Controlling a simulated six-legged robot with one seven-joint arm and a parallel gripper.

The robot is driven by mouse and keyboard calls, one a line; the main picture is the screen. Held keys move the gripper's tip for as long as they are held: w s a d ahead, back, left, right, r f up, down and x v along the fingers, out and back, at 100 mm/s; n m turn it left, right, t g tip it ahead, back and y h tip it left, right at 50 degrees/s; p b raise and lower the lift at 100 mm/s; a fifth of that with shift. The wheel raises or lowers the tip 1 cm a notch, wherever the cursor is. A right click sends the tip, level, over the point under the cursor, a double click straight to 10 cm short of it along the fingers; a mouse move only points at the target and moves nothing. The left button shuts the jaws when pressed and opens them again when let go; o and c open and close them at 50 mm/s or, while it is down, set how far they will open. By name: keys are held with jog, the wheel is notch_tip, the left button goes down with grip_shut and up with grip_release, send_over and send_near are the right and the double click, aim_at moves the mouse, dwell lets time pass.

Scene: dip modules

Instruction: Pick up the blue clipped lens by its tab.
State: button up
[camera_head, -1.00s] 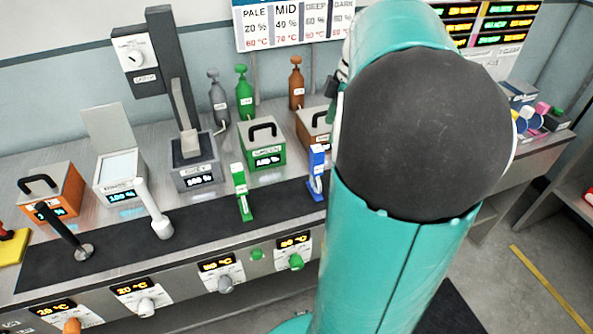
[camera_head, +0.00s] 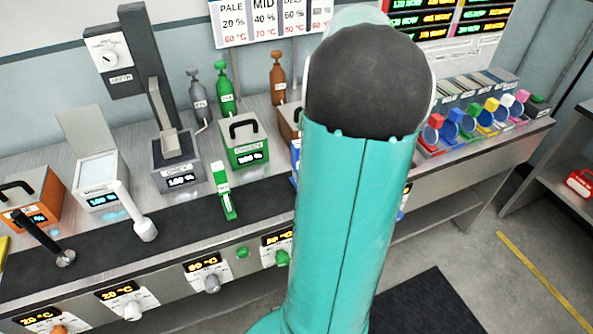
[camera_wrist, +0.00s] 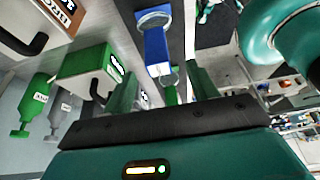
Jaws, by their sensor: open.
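In the head view, a row of round lenses with coloured tabs stands in a rack at the bench's right end. The lens with the blue tab (camera_head: 455,115) is near the row's left end, beside a red-tabbed one. My gripper is hidden behind my arm in the head view. In the wrist view my gripper (camera_wrist: 162,82) is open, its two green fingers apart with nothing held between them. A blue upright fixture (camera_wrist: 155,45) with a ring lies beyond the fingertips. I cannot make out the blue-tabbed lens in the wrist view.
A green fixture (camera_head: 223,190) stands on the dark bench strip. A green box (camera_head: 245,150), a grey meter unit (camera_head: 178,165) and bottles (camera_head: 225,90) stand behind. My arm blocks the bench's middle. Floor at right is clear beside a shelf with a red case (camera_head: 580,183).

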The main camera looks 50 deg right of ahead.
aim_at(293, 160)
jog(key=x, duration=0.8)
jog(key=shift+w+a+f, duration=0.1)
jog(key=shift+w+f, duration=0.15)
jog(key=shift+f, duration=0.05)
jog(key=c, duration=1.2)
jog(key=shift+c, duration=0.2)
jog(key=shift+r, duration=0.1)
